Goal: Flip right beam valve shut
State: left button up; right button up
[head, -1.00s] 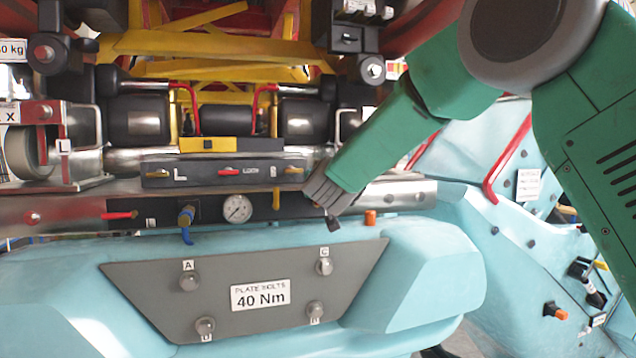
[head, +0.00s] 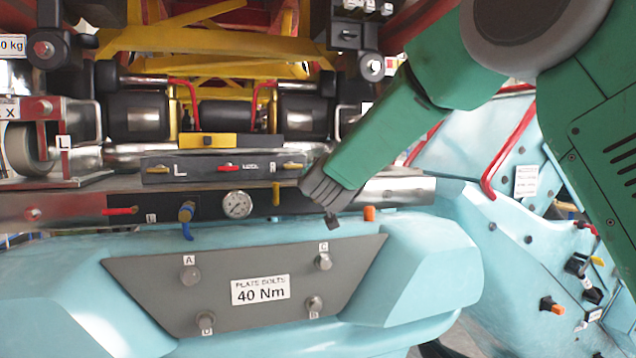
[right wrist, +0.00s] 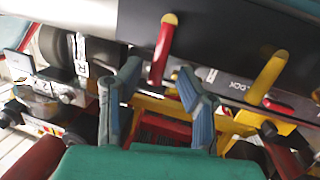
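My right gripper (head: 331,208) is at the right part of the steel beam (head: 408,190), with its arm coming in from the upper right. In the right wrist view its two blue-grey fingers (right wrist: 158,74) are spread apart. A red valve handle (right wrist: 163,48) shows just beyond the fingertips, in line with the gap between them; I cannot tell whether they touch it. My gripper hides this handle in the head view. A yellow handle (right wrist: 267,78) stands beside it in the right wrist view and hangs down from the beam in the head view (head: 276,194). My left gripper is out of view.
The beam also carries a round gauge (head: 236,204), a blue valve (head: 186,213) and a red handle (head: 120,211) at the left. An orange cap (head: 369,213) sits right of my gripper. A grey bolted plate (head: 150,285) is below.

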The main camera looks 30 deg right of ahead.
jog(key=v, duration=1.1)
jog(key=shift+d, duration=0.15)
